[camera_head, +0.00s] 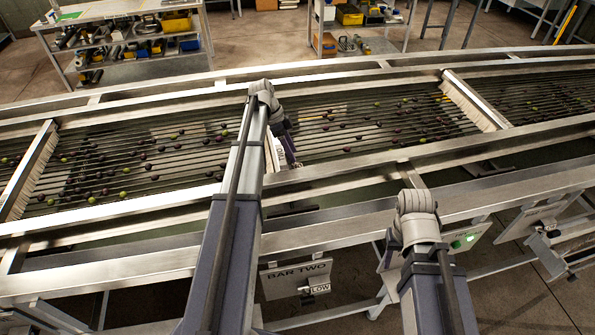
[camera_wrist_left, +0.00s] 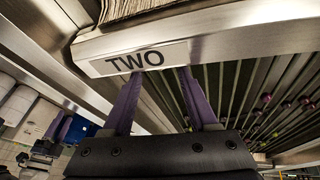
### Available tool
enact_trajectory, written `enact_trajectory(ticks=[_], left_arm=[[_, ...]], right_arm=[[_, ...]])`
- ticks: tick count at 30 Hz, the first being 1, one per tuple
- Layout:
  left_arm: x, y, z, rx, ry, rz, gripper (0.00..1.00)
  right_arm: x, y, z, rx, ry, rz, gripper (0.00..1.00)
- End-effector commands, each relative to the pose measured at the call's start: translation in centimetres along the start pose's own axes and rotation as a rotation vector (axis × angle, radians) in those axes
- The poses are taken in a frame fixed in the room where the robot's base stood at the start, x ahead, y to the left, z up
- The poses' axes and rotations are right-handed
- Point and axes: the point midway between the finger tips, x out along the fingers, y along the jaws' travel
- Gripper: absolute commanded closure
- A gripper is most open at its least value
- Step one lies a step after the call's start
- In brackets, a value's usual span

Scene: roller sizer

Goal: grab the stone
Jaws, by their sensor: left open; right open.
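Many small round dark and green pieces (camera_head: 122,170) lie on the rollers of the sizer. They are too small for me to tell which, if any, is the stone. My left gripper (camera_head: 292,158) is over the rollers at the crossbar. In the left wrist view its two purple fingers (camera_wrist_left: 158,74) are apart, with nothing between them, close to the bar plate marked TWO (camera_wrist_left: 150,58). My right gripper is mostly hidden behind its wrist in the head view, at the near side of the sizer. Its purple fingers (camera_wrist_left: 58,127) show small in the left wrist view.
Metal rails (camera_head: 330,178) run along the near side of the sizer. Brush-like crossbars span the rollers at left (camera_head: 28,165) and right (camera_head: 474,98). A BAR TWO panel (camera_head: 295,278) hangs below the near rail. A shelf with parts (camera_head: 130,40) stands behind.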

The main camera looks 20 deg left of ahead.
Motion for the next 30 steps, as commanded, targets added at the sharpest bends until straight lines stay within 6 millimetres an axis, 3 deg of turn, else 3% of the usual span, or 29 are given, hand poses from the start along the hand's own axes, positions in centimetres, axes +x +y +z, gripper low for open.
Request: enact_trajectory(ticks=[5, 16, 25, 30], left_arm=[[0.7, 0.1, 0.1, 0.0, 0.0, 0.0, 0.41], [5.0, 0.3, 0.6, 0.002, 0.0, 0.0, 0.41], [5.1, 0.3, 0.4, 0.0, 0.0, 0.0, 0.41], [5.1, 0.3, 0.4, 0.0, 0.0, 0.0, 0.6]], right_arm=[[0.7, -0.1, 0.0, 0.0, 0.0, 0.0, 0.5], [4.7, -0.5, -0.3, 0.002, 0.0, 0.0, 0.5], [4.7, -0.5, -0.3, 0.002, 0.0, 0.0, 0.5], [4.7, -0.5, -0.3, 0.002, 0.0, 0.0, 0.5]])
